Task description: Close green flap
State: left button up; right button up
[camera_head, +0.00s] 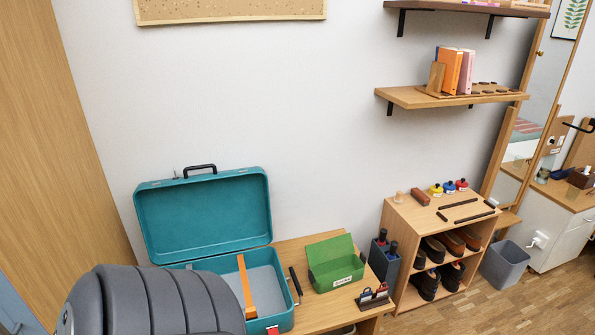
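A small green box (337,279) with a white label on its front stands on the wooden table, right of the open teal suitcase. Its green flap (331,249) is up, tilted back toward the wall, and the box is open at the top. The box's inside shows only in part. Neither of my grippers is in view.
The teal suitcase (204,217) stands open, an orange strap inside. A large grey ribbed form (150,305), which I cannot identify, hides the front left. A card holder (373,298) and a dark container (383,262) stand right of the box. A shoe shelf (398,214) is farther right.

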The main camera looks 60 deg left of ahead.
aim_at(327, 250)
jog(key=j+u, duration=0.1)
jog(key=u, duration=1.3)
